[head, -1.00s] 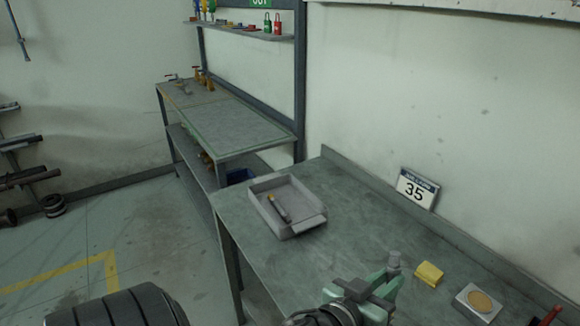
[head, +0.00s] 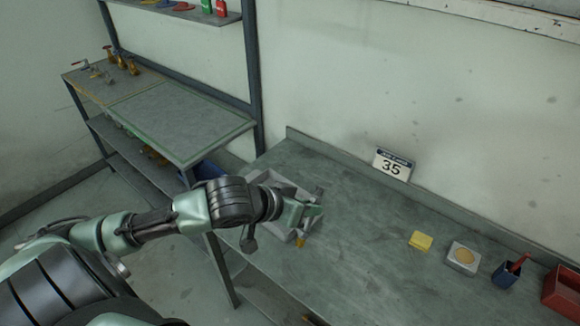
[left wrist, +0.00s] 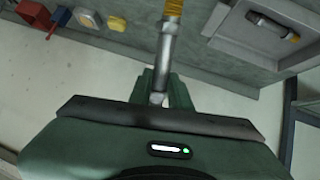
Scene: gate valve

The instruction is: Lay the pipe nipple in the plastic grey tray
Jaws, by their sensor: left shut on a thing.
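The pipe nipple, a thin grey cylinder with yellow wrap at one end, is in my left gripper (head: 302,212). In the left wrist view the nipple (left wrist: 167,45) stands out from between the shut fingers (left wrist: 160,88), yellow end away from the camera. The grey tray (head: 281,181) is on the bench, partly hidden by my left arm and gripper. In the left wrist view the tray (left wrist: 217,22) is right of the nipple, apart from it in the picture. My right gripper is out of view.
A dark item with a yellow end (left wrist: 272,27) lies in the tray.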

